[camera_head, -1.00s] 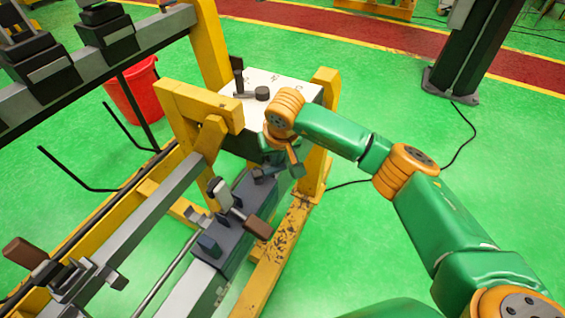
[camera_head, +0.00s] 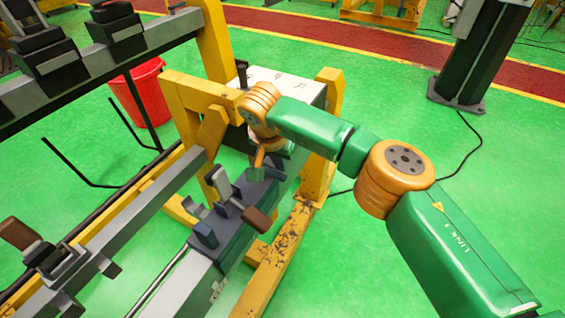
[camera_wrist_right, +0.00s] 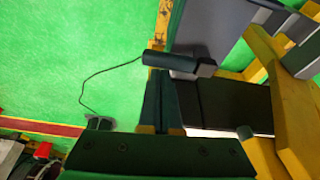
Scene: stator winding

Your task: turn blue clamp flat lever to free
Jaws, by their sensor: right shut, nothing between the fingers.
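A clamp with a dark blue block (camera_head: 205,235) sits on the grey rail of the yellow stand. A grey lever with a brown handle (camera_head: 256,218) slants across the clamp beside the block. My right gripper (camera_head: 255,173) is small and partly hidden by its own wrist, just behind the lever in the head view. In the right wrist view my right gripper (camera_wrist_right: 164,82) is shut and empty. A dark cylindrical handle (camera_wrist_right: 168,60) on a grey piece lies just past the fingertips; I cannot tell whether they touch. My left gripper is not in view.
The yellow frame (camera_head: 190,95) and a white-topped box (camera_head: 285,85) stand close around my right wrist. A second brown-handled clamp (camera_head: 20,233) is at the far left. A red bucket (camera_head: 142,95) stands behind. Green floor to the right is open.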

